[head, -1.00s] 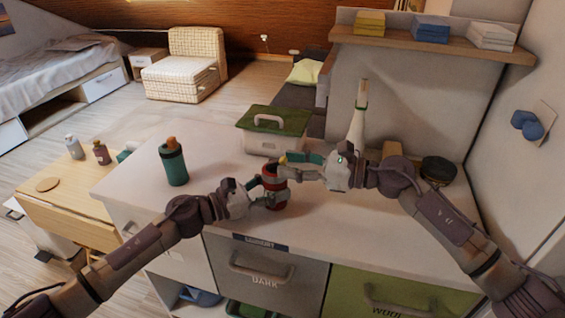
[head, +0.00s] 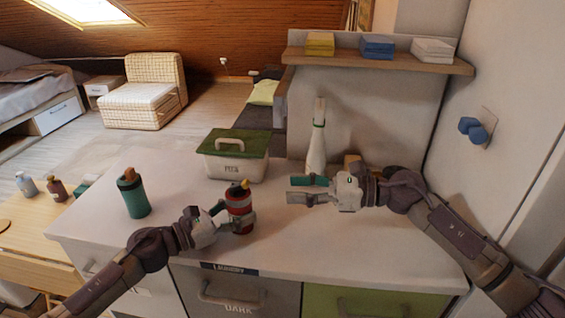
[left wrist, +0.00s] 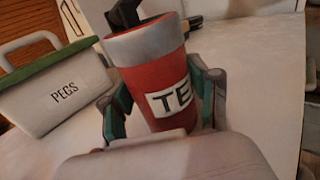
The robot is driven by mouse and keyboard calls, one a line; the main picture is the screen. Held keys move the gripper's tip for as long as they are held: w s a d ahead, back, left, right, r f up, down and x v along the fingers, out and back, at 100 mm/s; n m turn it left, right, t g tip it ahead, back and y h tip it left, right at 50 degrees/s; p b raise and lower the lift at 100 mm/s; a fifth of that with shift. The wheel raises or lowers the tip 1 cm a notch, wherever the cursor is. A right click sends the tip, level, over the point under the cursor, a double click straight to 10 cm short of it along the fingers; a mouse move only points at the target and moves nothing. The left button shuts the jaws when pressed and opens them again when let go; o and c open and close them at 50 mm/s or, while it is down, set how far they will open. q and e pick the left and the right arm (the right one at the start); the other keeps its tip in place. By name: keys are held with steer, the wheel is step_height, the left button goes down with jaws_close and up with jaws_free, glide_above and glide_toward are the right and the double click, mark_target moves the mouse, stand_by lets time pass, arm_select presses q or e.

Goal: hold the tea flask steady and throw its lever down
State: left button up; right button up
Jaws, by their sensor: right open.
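The tea flask (head: 239,206) is red with grey bands and stands upright on the white counter. In the left wrist view the flask (left wrist: 154,82) shows a white label reading "TE", partly cut off by a finger. A dark lever part (left wrist: 126,14) shows at its top, cut by the frame edge; in the head view a small yellow tip (head: 245,183) shows on the top. My left gripper (head: 236,222) is closed around the flask's body, a finger on each side. My right gripper (head: 306,190) is open and empty, to the right of the flask and apart from it.
A green-lidded pegs box (head: 236,172) stands behind the flask, a teal bottle (head: 136,197) to its left. A white bottle (head: 316,150) stands behind my right gripper. The front right counter is clear. A shelf (head: 375,64) hangs above the back.

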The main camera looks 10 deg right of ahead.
arm_select(q)
steer(key=o, duration=0.4)
